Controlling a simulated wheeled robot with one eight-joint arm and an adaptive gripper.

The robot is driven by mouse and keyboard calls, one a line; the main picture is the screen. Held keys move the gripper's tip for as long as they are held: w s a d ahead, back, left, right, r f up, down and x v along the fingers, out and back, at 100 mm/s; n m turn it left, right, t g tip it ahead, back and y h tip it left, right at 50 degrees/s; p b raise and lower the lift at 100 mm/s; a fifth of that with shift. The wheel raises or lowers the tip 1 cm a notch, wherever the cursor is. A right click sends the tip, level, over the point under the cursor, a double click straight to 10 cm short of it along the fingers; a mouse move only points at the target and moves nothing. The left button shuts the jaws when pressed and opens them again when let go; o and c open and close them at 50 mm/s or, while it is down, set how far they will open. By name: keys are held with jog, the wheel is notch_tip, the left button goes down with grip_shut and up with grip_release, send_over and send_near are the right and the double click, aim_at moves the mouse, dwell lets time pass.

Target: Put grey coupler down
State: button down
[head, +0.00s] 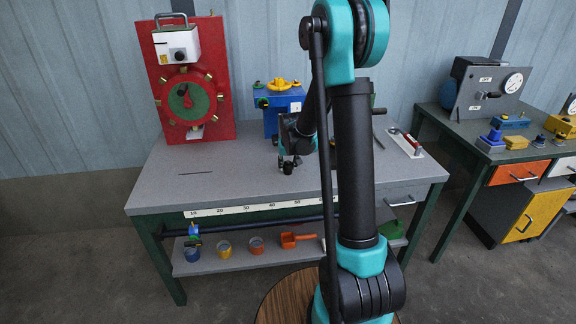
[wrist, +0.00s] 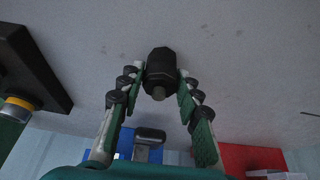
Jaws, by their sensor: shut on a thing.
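The grey coupler (wrist: 161,66) looks dark grey to black in the wrist view, with faceted sides and a small lighter stub at its near end. My gripper (wrist: 161,80) is shut on it, with a green-padded finger on each side. In the head view my gripper (head: 288,166) is over the grey workbench top (head: 225,175), in front of the blue box. The coupler is too small and dark to make out clearly there. I cannot tell whether it touches the bench.
A red panel with a wheel (head: 215,100) stands at the back left. A blue box with yellow fittings (head: 275,100) stands behind my gripper. A small plate with a red part (head: 405,143) lies right. The bench's left front is mostly clear. Cups (head: 224,249) stand on the lower shelf.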

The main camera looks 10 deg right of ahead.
jog(key=c, duration=1.1)
grip_release()
jog(key=shift+f, duration=0.1)
jog(key=shift+o, duration=0.2)
jog(key=v, duration=1.2)
jog(key=s+d+f, duration=0.1)
jog(key=s+f, duration=0.1)
jog(key=s, duration=0.7)
jog(key=s+d+f, duration=0.1)
jog(key=s+f, duration=0.2)
jog(key=s, duration=0.7)
jog(key=s+d+f, duration=0.2)
jog(key=s, duration=0.7)
jog(key=shift+s+f, duration=0.25)
jog(key=shift+f, duration=0.05)
